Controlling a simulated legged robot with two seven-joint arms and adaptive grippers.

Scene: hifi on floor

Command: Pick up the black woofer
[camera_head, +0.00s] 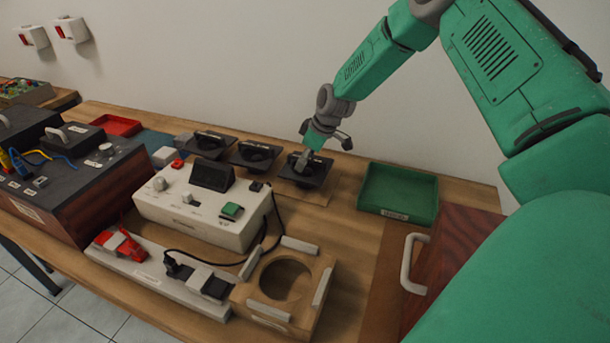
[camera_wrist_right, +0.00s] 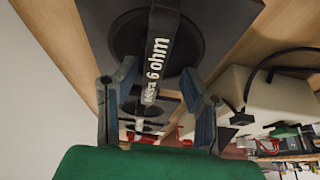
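The black woofer (camera_head: 318,173), a dark square plate with a round centre, lies on the wooden table at the right end of a row of similar units. My right gripper (camera_head: 305,160) is right over it and hides part of it. In the wrist view the woofer (camera_wrist_right: 215,25) has a raised dark handle strip (camera_wrist_right: 158,50) marked "6 ohm". The fingers of my right gripper (camera_wrist_right: 158,75) stand apart on either side of this strip, with gaps visible. My left gripper is not in view.
Two similar black units (camera_head: 254,154) (camera_head: 211,143) lie to the left. A green tray (camera_head: 398,193) stands to the right. A white device (camera_head: 200,210) with a black cable and a wooden block with a round hole (camera_head: 317,267) stand in front.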

